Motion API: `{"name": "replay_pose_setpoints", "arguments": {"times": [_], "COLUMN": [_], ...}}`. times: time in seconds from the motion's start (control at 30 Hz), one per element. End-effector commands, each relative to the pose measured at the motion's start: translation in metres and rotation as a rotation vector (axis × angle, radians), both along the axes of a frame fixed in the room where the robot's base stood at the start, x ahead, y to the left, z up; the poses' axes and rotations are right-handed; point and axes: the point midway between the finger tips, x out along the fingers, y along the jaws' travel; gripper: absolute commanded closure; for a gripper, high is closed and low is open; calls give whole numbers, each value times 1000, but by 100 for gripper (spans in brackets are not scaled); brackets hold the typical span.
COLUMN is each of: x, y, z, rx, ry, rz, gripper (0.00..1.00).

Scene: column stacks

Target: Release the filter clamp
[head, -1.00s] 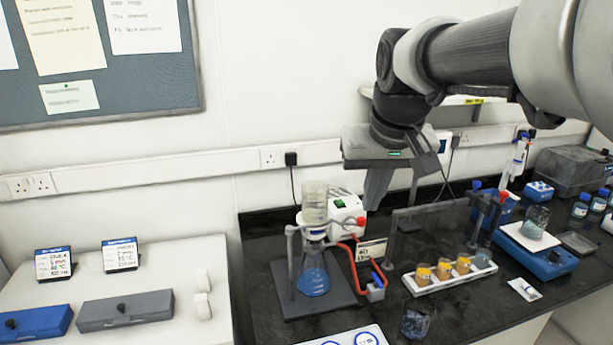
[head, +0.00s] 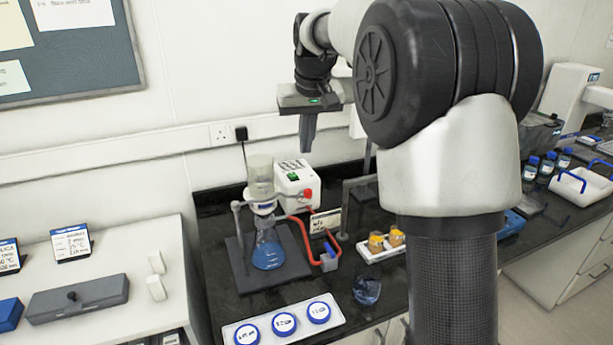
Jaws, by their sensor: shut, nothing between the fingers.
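The filter assembly stands on a dark base plate (head: 240,273) on the black bench. It has a clear cylindrical funnel (head: 260,175) above a conical flask (head: 268,249) holding blue liquid. A clamp (head: 264,208) appears to sit at the joint between funnel and flask, with a grey stand arm beside it; its details are too small to tell. My gripper (head: 308,148) points down, shut and empty, above and to the right of the funnel, apart from it.
A glass beaker (head: 366,290), a white tray (head: 253,322) with blue-rimmed dishes and a vial rack (head: 371,255) are nearby. My arm hides part of the bench's right side.

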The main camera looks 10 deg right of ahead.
Motion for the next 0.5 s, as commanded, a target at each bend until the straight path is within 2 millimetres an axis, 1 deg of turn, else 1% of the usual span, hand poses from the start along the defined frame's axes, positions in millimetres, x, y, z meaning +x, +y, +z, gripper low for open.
{"name": "replay_pose_setpoints", "arguments": {"times": [0.13, 0.23, 0.5], "x": [3, 7, 27], "y": [0, 0, 1], "z": [-10, -23, -78], "rx": [0, 0, 0], "ry": [4, 4, 5], "rz": [0, 0, 0], "gripper": [100, 100, 100]}}
